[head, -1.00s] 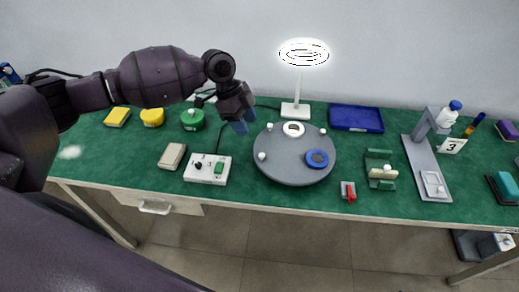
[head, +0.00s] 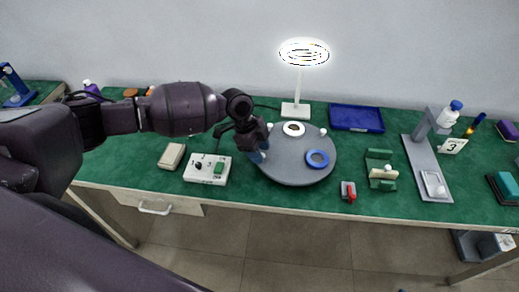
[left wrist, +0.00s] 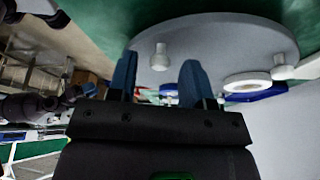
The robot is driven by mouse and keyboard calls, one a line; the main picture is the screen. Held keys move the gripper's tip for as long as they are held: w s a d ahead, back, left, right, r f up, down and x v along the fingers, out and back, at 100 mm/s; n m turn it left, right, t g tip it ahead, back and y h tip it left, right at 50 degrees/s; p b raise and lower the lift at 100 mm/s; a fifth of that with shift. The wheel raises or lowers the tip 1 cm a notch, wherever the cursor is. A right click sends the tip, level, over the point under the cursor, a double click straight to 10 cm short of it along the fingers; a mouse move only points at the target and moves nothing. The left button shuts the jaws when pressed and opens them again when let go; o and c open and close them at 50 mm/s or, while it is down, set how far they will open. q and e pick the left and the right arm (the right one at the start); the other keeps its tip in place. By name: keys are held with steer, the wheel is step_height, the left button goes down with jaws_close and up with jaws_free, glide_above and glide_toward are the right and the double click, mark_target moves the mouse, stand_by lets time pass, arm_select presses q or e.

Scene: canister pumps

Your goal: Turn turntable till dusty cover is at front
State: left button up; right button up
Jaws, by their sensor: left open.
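The grey round turntable (head: 290,172) lies on the green bench top. A white ring-shaped piece (head: 293,128) sits at its back and a blue ring-shaped piece (head: 317,159) at its right front. I cannot tell which is the dusty cover. A white peg (head: 323,131) stands at the back right rim. My left gripper (head: 260,156) is at the turntable's left rim, covering part of it. In the left wrist view, a white peg (left wrist: 160,58) shows between the two open blue fingers (left wrist: 158,80), with no visible grip on it. My right gripper is not in view.
A white switch box (head: 208,168) and a beige block (head: 171,156) lie left of the turntable. A lit ring lamp (head: 297,109) and a blue tray (head: 356,118) stand behind. A small red-and-grey clamp (head: 348,191) and a green stand (head: 381,170) are to the right.

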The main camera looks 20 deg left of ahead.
arm_select(q)
jaws_close()
stand_by(0.3)
